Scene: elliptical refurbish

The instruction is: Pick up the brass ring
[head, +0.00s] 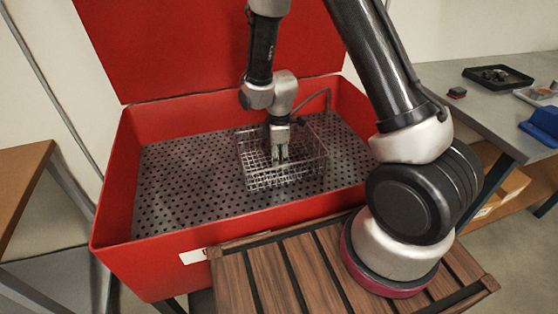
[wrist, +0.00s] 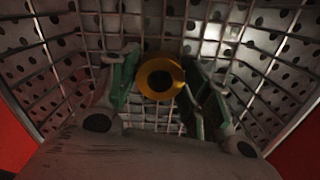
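The brass ring (wrist: 160,77) shows in the wrist view as a gold ring with a dark hole. It appears between the two green-padded fingers of my gripper (wrist: 157,88), with a gap visible on the right side and a narrower one on the left. The fingers are apart. In the head view my gripper (head: 279,157) points down into the wire basket (head: 318,160), which stands on the perforated floor of the red washer tub. The ring cannot be made out in the head view. How far it lies below the fingertips is hard to tell.
The red tub (head: 150,268) surrounds the basket, its lid (head: 200,45) raised behind. The perforated floor (head: 185,190) is clear left of the basket. A thin grey hose (head: 325,98) rises at the basket's back right. A grey bench (head: 450,80) with trays stands at right.

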